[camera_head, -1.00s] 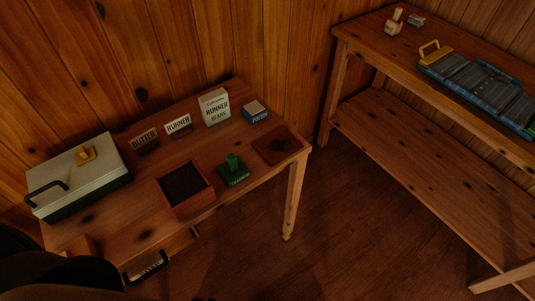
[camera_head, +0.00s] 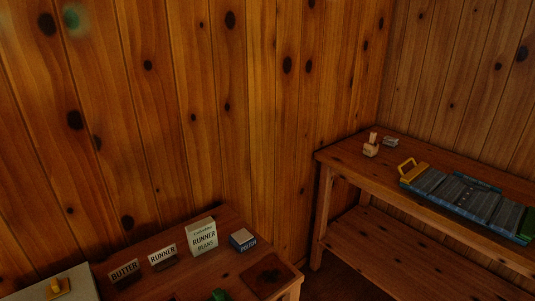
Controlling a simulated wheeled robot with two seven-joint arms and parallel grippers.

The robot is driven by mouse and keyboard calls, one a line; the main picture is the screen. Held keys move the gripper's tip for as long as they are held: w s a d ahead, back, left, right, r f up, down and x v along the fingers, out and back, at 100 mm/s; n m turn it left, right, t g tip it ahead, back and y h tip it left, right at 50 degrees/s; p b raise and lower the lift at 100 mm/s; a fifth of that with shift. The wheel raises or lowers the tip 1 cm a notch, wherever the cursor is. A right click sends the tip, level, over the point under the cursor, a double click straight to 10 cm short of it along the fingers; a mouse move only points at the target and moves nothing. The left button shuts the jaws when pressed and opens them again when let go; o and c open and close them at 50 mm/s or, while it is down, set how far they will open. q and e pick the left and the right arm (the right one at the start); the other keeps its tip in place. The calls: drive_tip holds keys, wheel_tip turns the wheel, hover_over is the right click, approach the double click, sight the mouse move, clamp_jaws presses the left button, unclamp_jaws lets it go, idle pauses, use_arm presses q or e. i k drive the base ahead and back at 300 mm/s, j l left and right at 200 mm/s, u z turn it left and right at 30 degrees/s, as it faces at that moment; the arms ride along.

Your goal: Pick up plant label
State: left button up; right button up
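Two small label cards stand on the left table in the head view. One reads "BUTTER" (camera_head: 124,270) and sits in a dark base. The other reads "RUNNER" (camera_head: 163,255), just right of it, also in a dark base. I cannot tell which of them is the plant label. Neither of my grippers shows in this view.
The left table (camera_head: 198,284) also holds a runner beans box (camera_head: 202,238), a small blue-and-white box (camera_head: 243,240), a dark mat (camera_head: 268,277), a green object (camera_head: 220,295) and a pale case (camera_head: 50,287). The right bench (camera_head: 345,153) bears a wooden stamp (camera_head: 371,147) and a blue tray (camera_head: 465,198).

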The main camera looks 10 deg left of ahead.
sight(165, 257)
drive_tip(key=u, duration=1.2)
drive_tip(key=k+j, duration=0.05)
